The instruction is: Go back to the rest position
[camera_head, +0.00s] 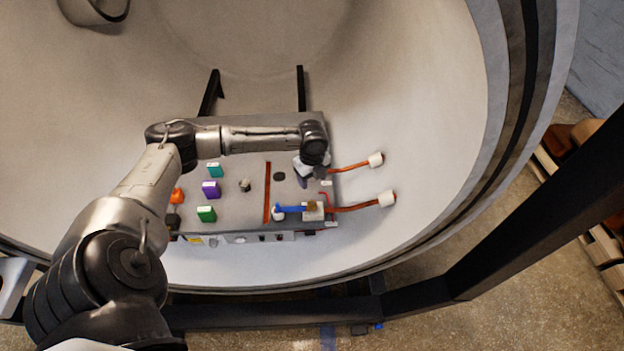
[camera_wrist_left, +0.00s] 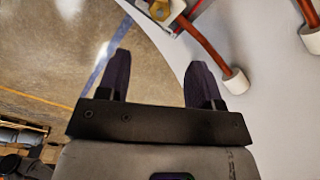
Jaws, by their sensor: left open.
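My left arm reaches in from the left across a grey equipment box (camera_head: 250,175) inside the round furnace chamber. My left gripper (camera_head: 303,180) hangs above the box's right part, beside the copper pipes, partly hidden by its own wrist. In the left wrist view its two dark fingers (camera_wrist_left: 160,62) stand wide apart with nothing between them. My right gripper is in neither view.
The box carries teal (camera_head: 215,170), purple (camera_head: 211,190) and green (camera_head: 206,214) blocks, plus a blue-handled valve (camera_head: 291,209). Two copper pipes with white ends (camera_head: 386,198) stick out right. The chamber's rim (camera_head: 400,255) and a dark frame beam (camera_head: 530,215) lie nearer.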

